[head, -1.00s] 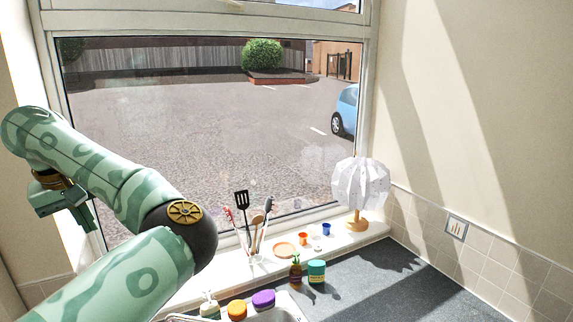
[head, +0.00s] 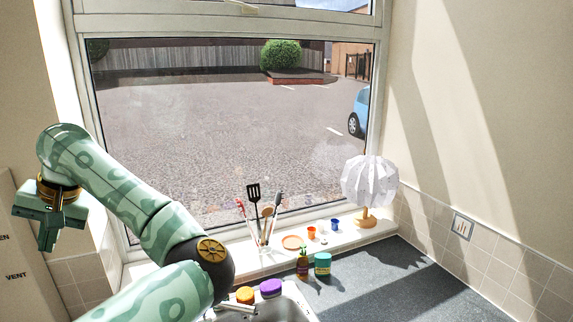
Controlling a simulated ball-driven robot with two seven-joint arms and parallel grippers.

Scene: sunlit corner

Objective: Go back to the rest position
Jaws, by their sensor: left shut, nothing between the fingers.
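My left arm comes in from the lower left, bends at a dark elbow joint and reaches back to the upper left. My left gripper (head: 47,238) hangs at its end, at the far left of the head view. It points down, shut and empty, in front of the wall and clear of all objects. My right gripper is not in view.
A brown bottle (head: 303,264), a teal jar (head: 322,264) and orange and purple sponges (head: 271,287) are near the sink (head: 290,308). The right counter (head: 410,290) is clear.

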